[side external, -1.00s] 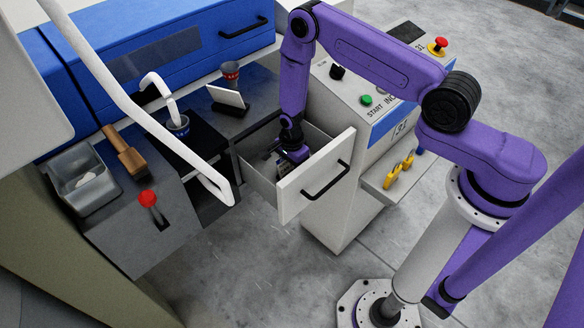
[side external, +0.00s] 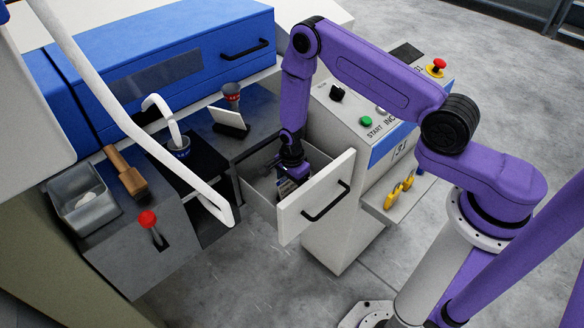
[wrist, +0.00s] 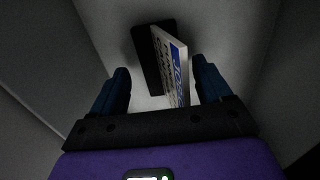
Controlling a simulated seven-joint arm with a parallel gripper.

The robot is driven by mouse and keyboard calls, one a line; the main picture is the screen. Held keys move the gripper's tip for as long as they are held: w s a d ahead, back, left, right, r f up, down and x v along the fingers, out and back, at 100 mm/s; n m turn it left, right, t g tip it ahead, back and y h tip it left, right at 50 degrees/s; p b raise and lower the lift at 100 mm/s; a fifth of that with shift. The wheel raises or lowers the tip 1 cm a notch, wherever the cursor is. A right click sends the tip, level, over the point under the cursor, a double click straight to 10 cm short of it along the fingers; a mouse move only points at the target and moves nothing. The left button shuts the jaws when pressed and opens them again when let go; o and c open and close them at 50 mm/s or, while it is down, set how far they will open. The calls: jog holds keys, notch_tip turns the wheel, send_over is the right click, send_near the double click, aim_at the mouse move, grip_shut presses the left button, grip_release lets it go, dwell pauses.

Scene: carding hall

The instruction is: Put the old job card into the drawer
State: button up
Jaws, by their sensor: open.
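The drawer (side external: 318,197) is pulled open, with its white front and black handle facing the aisle. My gripper (side external: 292,176) reaches down into it. In the wrist view my gripper (wrist: 160,82) is open, with one dark finger on each side of a card (wrist: 174,66). The card has dark print and a blue band; it is on edge and tilted, with visible gaps to both fingers. A dark flat piece (wrist: 148,52) lies beside it on the drawer floor. Whether this is the old job card I cannot tell. Another pale card (side external: 229,117) leans in a black holder on the bench.
The drawer walls stand close around my gripper. The control console (side external: 365,115) with buttons is just right of the drawer. A white bent tube (side external: 135,120), a red-knobbed lever (side external: 148,219), a brush (side external: 126,172) and a grey tray (side external: 82,200) are at the left.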

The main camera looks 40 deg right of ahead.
notch_tip(320, 180, up, 10)
jog(key=shift+r, duration=0.15)
dwell(0.3)
notch_tip(320, 180, up, 10)
jog(key=n, duration=0.9)
send_over(291, 191)
jog(key=s+a, duration=0.4)
jog(key=s+a+r+n, duration=0.1)
jog(key=s+r+n, duration=0.6)
jog(key=s+d+r+n, duration=0.3)
jog(key=s+r+n, duration=0.1)
jog(key=s+n, duration=0.3)
jog(key=s+d+r+n, duration=0.3)
jog(key=s+n, duration=0.4)
jog(key=s, duration=0.5)
jog(key=shift+r+n, duration=0.3)
jog(key=shift+r, duration=0.15)
jog(key=shift+d, duration=0.1)
